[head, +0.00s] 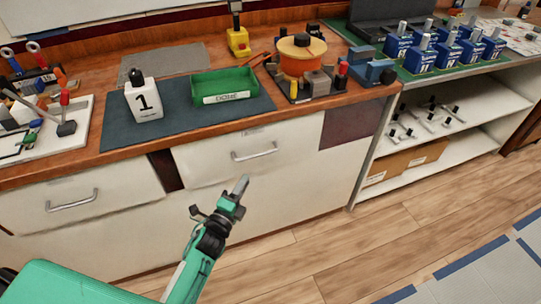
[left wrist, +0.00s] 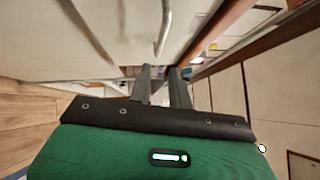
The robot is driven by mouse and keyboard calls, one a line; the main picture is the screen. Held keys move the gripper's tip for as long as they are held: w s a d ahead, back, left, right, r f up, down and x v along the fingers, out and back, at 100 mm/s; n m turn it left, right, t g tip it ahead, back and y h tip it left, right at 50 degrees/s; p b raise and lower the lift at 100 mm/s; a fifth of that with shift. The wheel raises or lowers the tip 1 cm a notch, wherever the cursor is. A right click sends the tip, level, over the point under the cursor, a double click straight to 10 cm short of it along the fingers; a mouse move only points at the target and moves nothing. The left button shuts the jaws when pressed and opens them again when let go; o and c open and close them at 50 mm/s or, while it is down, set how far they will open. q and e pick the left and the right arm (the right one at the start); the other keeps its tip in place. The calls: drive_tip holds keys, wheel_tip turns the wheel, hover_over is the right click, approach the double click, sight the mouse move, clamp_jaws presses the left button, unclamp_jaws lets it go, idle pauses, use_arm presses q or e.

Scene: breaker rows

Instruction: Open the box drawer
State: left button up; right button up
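Two white drawer fronts sit under the worktop, the middle drawer (head: 290,140) and the left drawer (head: 115,182). Each has a metal bar handle, the middle handle (head: 254,153) and the left handle (head: 72,201). I cannot tell which one is the box drawer. My left gripper (head: 242,184) is in front of the cabinet, just below the middle handle in the picture and apparently not touching it. In the left wrist view its two fingers (left wrist: 160,70) stand apart with nothing between them, and a bar handle (left wrist: 164,28) shows beyond the tips. My right gripper is out of view.
Open shelves (head: 445,145) stand at the right. The wooden floor (head: 330,250) before the cabinet is clear.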

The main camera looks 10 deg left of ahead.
sight(261, 154)
use_arm(q)
drive_tip(key=x, duration=1.2)
drive_tip(key=shift+w+f+p, duration=0.1)
drive_tip(key=shift+w+p, duration=0.1)
drive_tip(key=shift+p, duration=0.1)
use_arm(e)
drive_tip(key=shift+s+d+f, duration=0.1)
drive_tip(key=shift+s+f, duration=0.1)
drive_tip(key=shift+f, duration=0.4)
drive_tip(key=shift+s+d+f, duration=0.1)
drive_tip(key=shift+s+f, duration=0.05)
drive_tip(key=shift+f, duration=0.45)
use_arm(q)
clamp_jaws()
